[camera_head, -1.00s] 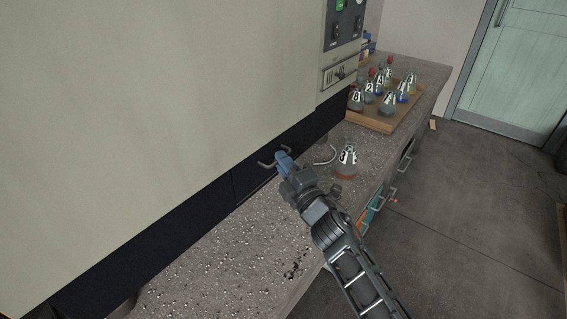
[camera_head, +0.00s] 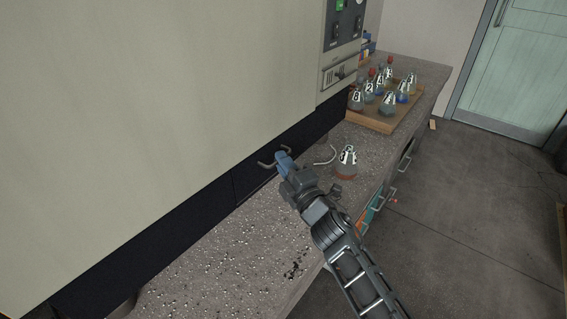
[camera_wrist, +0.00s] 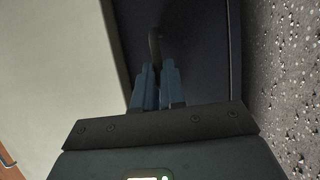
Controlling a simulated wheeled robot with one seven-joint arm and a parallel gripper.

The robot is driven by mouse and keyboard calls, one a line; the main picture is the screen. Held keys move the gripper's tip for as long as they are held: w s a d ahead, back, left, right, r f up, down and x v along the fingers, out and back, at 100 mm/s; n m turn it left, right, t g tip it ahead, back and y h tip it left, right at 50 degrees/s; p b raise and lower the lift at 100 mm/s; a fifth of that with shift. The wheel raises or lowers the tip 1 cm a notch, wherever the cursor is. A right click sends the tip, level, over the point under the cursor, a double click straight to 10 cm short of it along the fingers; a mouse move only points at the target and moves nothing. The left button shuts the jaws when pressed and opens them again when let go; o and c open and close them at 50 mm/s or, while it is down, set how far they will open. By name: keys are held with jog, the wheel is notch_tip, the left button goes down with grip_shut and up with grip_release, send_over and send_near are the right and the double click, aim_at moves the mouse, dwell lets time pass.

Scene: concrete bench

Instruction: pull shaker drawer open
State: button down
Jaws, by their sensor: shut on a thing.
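The shaker is the large cream cabinet (camera_head: 170,100) with a dark lower front (camera_head: 215,195), which holds the drawer. A bent metal handle (camera_head: 266,164) sticks out from this dark front. My gripper (camera_head: 284,157) has its blue fingers shut on the handle. In the wrist view the blue fingers (camera_wrist: 158,85) close around the handle bar (camera_wrist: 155,45), with the dark drawer front (camera_wrist: 205,40) behind it. The drawer looks flush with the dark front. Part of the handle is hidden by the fingers.
A numbered flask (camera_head: 347,160) with orange liquid stands on the speckled bench (camera_head: 240,245), just right of my gripper. A wooden tray (camera_head: 378,122) with several flasks sits farther back. The front left bench top is clear.

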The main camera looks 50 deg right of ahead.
jog(key=shift+s, duration=0.1)
jog(key=s+p, duration=0.2)
jog(key=s, duration=1.7)
jog(key=shift+d, duration=0.3)
jog(key=shift+s+f, duration=0.1)
jog(key=shift+s, duration=0.05)
jog(key=c, duration=1.2)
grip_release()
jog(key=b+v, duration=0.1)
jog(key=v, duration=0.6)
jog(key=shift+s+a+b, duration=0.1)
jog(key=shift+s+b, duration=0.25)
jog(key=shift+s, duration=0.05)
jog(key=shift+a, duration=0.1)
